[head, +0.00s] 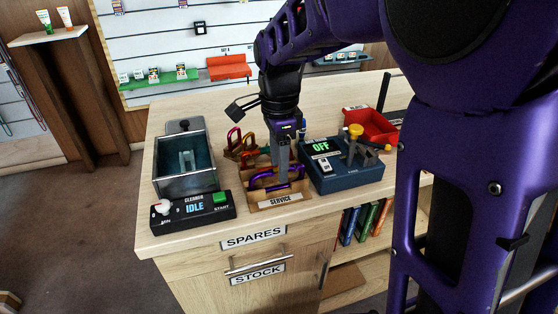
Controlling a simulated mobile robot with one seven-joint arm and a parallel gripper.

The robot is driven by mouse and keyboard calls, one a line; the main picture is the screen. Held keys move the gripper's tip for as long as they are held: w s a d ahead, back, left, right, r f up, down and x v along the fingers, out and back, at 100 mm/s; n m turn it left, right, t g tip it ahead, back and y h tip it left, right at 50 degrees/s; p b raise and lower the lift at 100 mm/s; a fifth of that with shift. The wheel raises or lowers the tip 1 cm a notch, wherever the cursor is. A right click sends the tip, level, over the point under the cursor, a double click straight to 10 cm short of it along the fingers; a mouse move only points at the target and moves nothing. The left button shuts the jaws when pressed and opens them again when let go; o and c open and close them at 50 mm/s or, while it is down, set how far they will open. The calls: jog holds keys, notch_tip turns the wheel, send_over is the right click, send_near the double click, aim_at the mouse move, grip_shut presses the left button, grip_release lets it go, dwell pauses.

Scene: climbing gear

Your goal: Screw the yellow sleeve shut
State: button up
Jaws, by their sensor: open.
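My gripper (283,178) points straight down over the wooden tray labelled SERVICE (281,201) on the counter. It is open, though its fingers line up in this view and the gap between them is hard to see. A purple carabiner (264,191) lies in the tray right at the fingertips; I cannot tell whether they touch it. I cannot make out a yellow sleeve on this carabiner; my gripper hides part of it. Red and orange carabiners (240,150) stand behind the tray to the left.
Left of the tray are a metal cleaner tank (186,182) and its control box reading IDLE (194,210). The counter's back left is clear.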

jog(key=shift+s+d, duration=0.2)
jog(key=shift+s, duration=0.5)
jog(key=shift+f, duration=0.1)
jog(key=shift+f+b, duration=0.95)
jog(key=shift+f, duration=0.4)
jog(key=shift+w+a+r+p, duration=0.1)
jog(key=shift+w+r+p, duration=0.05)
jog(key=shift+w+p, duration=0.3)
jog(key=shift+w+a, duration=0.1)
jog(key=shift+w, duration=0.2)
